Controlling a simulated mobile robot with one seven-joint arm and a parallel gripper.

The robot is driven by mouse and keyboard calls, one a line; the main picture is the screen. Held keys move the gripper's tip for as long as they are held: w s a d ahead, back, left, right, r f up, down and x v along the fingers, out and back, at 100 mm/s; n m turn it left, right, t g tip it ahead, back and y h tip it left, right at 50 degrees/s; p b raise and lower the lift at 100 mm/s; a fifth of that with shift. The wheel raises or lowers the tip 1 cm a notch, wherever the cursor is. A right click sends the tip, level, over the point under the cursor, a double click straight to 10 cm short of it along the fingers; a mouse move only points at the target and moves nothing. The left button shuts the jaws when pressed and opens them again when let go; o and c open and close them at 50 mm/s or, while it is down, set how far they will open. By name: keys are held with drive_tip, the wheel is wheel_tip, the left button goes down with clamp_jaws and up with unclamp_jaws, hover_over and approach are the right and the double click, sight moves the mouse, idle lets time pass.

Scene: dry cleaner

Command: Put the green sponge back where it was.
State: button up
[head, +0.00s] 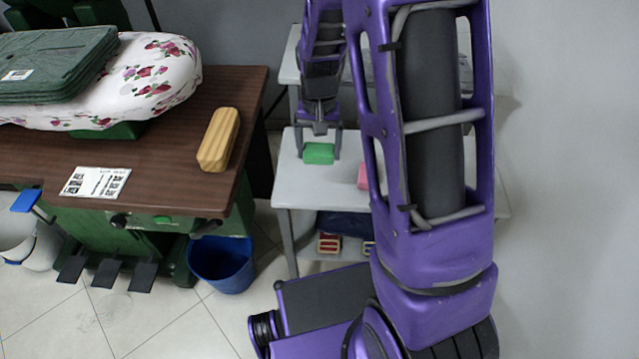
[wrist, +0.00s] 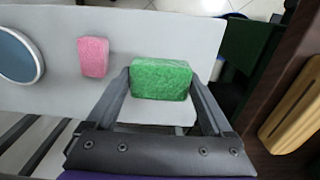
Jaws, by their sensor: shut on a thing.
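The green sponge (head: 318,153) is between the fingers of my gripper (head: 319,150), over the left part of the grey shelf unit's upper shelf (head: 300,190). In the wrist view the green sponge (wrist: 160,79) sits between the two fingertips of my gripper (wrist: 160,84), which is shut on it. I cannot tell whether the sponge touches the shelf. A pink sponge (wrist: 93,57) lies on the same shelf to one side, and it shows partly behind my arm in the head view (head: 363,176).
A brown table (head: 150,150) stands left of the shelf, with a wooden block (head: 218,139) and a printed card (head: 95,182). A blue bin (head: 222,264) is on the floor. A round blue-grey object (wrist: 17,55) lies beyond the pink sponge. Shelf around the green sponge is bare.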

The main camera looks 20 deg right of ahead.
sight(319, 148)
wheel_tip(319, 148, down, 8)
drive_tip(key=shift+f+b, duration=0.15)
drive_tip(key=shift+b, duration=0.5)
drive_tip(key=o, duration=0.9)
drive_tip(key=shift+f, duration=0.1)
drive_tip(key=shift+o, duration=0.2)
wheel_tip(319, 148, up, 12)
drive_tip(key=shift+r+p, duration=0.15)
drive_tip(key=shift+p, duration=1)
